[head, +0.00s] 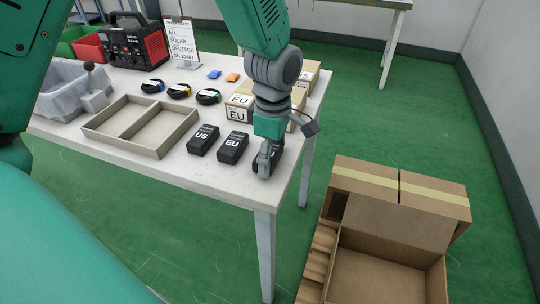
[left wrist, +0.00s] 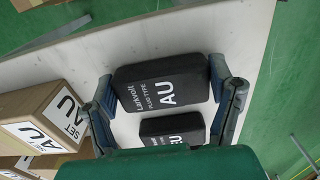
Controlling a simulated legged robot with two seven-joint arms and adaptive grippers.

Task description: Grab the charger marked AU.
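A black charger with white AU lettering (left wrist: 165,85) lies on the white table. In the left wrist view it sits between the two fingers of my left gripper (left wrist: 168,105), which are apart with a narrow gap at each side. A second black block with partly hidden white lettering (left wrist: 172,130) lies closer to the palm. In the head view my left gripper (head: 264,162) points down at the table's near right corner and hides most of the charger there. Black chargers marked US (head: 203,139) and EU (head: 233,147) lie to its left. My right gripper is not seen.
A divided cardboard tray (head: 140,126) lies left of the chargers. EU-marked boxes (head: 238,112) stand behind them; AU-marked boxes (left wrist: 45,118) show in the wrist view. Coiled cables (head: 180,91), a sign (head: 184,42) and a red-black power unit (head: 135,43) stand farther back. An open carton (head: 385,275) is at right.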

